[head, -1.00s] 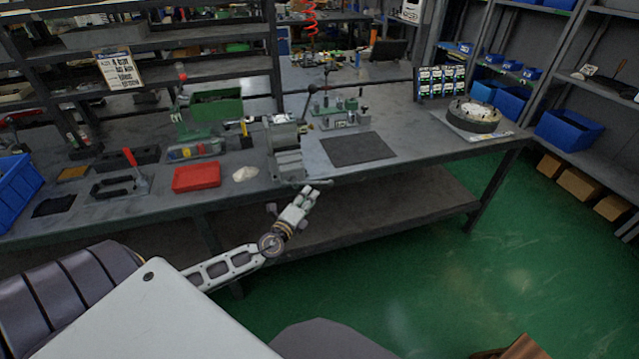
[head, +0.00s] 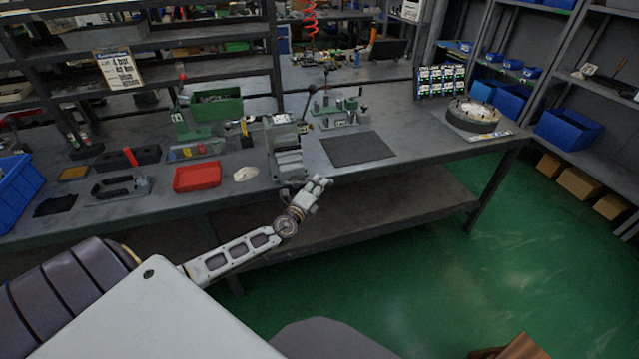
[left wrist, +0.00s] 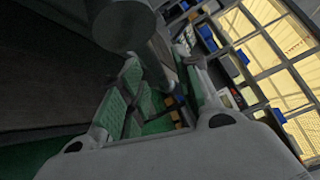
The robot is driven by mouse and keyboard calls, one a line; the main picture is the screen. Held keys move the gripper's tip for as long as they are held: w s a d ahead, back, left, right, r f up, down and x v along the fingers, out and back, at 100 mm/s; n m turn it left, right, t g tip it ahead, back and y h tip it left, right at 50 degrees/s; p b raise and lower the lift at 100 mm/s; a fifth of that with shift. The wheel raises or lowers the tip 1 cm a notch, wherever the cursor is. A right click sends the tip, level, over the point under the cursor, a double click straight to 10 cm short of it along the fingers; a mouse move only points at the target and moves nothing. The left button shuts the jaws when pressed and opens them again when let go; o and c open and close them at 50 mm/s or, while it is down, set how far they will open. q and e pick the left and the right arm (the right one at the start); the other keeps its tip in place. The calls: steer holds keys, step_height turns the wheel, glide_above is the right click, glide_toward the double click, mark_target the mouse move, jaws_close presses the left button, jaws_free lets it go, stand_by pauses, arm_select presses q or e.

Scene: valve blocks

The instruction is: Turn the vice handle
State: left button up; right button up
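The grey vice (head: 285,150) stands at the front edge of the workbench in the head view. Its handle is hard to make out there, beside my left gripper (head: 322,183). In the left wrist view a dark round screw end (left wrist: 124,26) shows at the top, with the handle bar (left wrist: 160,58) running down from it. The bar lies between the two green-padded fingers of my left gripper (left wrist: 160,72). The fingers look spread, with the bar between them; I cannot tell whether either finger touches it. My right gripper is not in view.
On the workbench (head: 420,145), a red tray (head: 197,177) and a pale lump (head: 245,174) lie left of the vice, and a dark mat (head: 358,149) lies right of it. A lower shelf (head: 400,200) runs beneath the bench.

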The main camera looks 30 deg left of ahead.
arm_select(q)
steer(key=shift+w, duration=1)
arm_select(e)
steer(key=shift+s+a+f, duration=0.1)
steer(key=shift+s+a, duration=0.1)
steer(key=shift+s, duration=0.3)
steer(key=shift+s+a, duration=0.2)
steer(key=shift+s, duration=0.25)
arm_select(q)
steer(key=shift+c, duration=0.2)
steer(key=shift+a, duration=0.1)
jaws_close()
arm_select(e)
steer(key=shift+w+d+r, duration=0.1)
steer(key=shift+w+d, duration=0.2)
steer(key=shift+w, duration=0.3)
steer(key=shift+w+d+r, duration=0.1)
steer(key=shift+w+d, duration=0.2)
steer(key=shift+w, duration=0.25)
